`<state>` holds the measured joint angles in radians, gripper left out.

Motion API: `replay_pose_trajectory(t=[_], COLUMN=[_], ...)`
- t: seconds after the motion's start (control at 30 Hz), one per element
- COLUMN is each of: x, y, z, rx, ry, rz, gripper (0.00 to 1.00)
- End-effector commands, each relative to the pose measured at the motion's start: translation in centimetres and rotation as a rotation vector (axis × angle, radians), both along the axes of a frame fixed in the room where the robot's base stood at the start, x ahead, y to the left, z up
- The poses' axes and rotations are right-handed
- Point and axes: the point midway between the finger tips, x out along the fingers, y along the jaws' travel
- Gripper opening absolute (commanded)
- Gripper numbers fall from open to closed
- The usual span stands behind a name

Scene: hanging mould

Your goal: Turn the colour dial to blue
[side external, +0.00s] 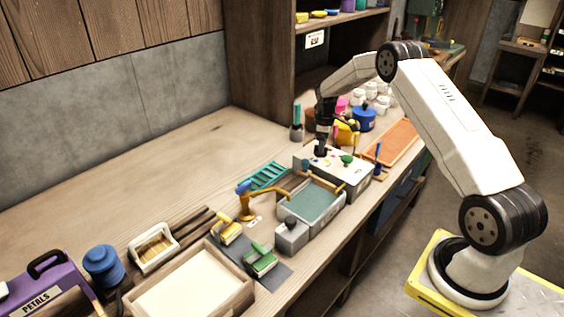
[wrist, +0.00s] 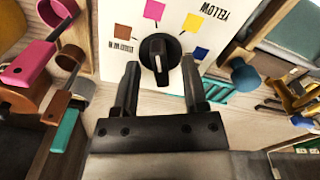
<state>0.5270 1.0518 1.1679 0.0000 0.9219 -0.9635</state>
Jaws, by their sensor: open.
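The colour dial (wrist: 158,62) is a black knob with a white line, on a white panel (wrist: 172,48). Around it are a brown patch (wrist: 122,31), a pink patch (wrist: 154,10), a yellow patch (wrist: 193,22) and a blue patch (wrist: 201,54). I cannot tell which patch the line marks. My gripper (wrist: 160,66) is open, with one finger on each side of the dial and a gap to each. In the side view my gripper (side external: 321,151) points down over the white-topped box (side external: 335,163) and hides the dial.
A blue pot (side external: 364,118) and white jars stand behind. The bench at left (side external: 130,180) is clear.

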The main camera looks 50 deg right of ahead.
Motion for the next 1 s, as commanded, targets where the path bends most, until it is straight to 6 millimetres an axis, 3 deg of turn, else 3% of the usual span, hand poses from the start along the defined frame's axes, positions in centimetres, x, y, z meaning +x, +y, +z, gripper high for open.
replay_pose_trajectory(t=[0.37,0.4,0.57,0.6,1.0], x=[0.00,0.00,0.00,0.00,0.00], y=[0.00,0.00,0.00,0.00,0.01], z=[-0.65,-0.65,-0.63,-0.63,-0.60], rx=[-0.001,-0.001,-0.001,-0.001,0.000], ry=[0.000,0.000,0.000,0.000,0.000], rz=[0.000,0.000,0.000,0.000,-0.027], gripper=[0.56,0.53,0.02,0.00,0.00])
